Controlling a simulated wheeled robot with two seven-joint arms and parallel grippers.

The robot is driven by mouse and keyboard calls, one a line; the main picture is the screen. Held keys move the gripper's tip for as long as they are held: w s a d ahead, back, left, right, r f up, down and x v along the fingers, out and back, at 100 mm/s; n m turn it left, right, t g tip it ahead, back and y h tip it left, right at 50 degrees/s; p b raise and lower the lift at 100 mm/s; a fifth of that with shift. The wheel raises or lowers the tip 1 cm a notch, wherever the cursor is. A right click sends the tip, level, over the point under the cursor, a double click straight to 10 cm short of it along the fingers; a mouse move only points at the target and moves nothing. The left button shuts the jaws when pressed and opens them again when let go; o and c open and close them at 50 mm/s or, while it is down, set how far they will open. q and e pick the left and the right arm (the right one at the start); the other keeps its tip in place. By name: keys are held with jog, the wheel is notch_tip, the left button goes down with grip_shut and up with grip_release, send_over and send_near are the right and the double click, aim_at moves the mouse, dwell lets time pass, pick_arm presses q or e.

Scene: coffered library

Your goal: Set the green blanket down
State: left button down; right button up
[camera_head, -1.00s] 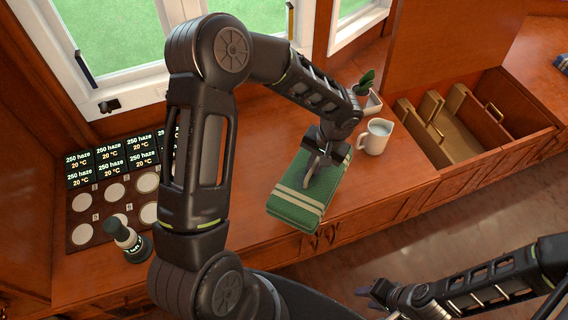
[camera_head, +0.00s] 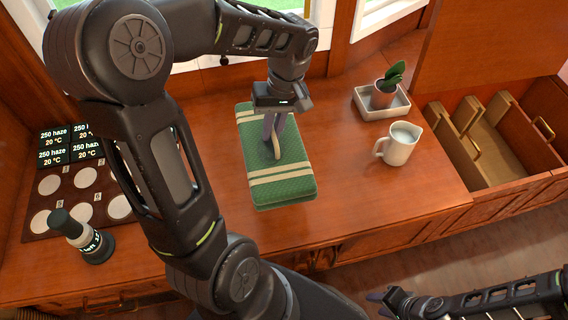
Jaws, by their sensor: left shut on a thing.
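The green blanket (camera_head: 285,190), folded into a flat block with cream stripes, is at the middle of the wooden counter (camera_head: 345,195). It lies close to or on the counter top; I cannot tell whether its underside touches. My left gripper (camera_head: 273,150) points down onto the blanket's middle and is shut on it; the fingers hide part of the cloth. My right gripper (camera_head: 385,300) is low at the bottom of the view, off the counter's front; its fingertips are too small to read clearly.
A white pitcher (camera_head: 398,145) and a potted plant (camera_head: 384,92) on a white tray stand right of the blanket. An open drawer (camera_head: 490,150) with dividers is further right. A dark bottle (camera_head: 82,237) and a board with round white discs (camera_head: 48,184) are at left.

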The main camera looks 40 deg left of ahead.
pick_arm(q)
jog(key=shift+f+b, duration=0.65)
jog(key=shift+f, duration=2.45)
jog(key=shift+f+b, duration=0.45)
jog(key=shift+f, duration=1.4)
jog(key=shift+f, duration=0.2)
jog(key=c, duration=1.5)
grip_release()
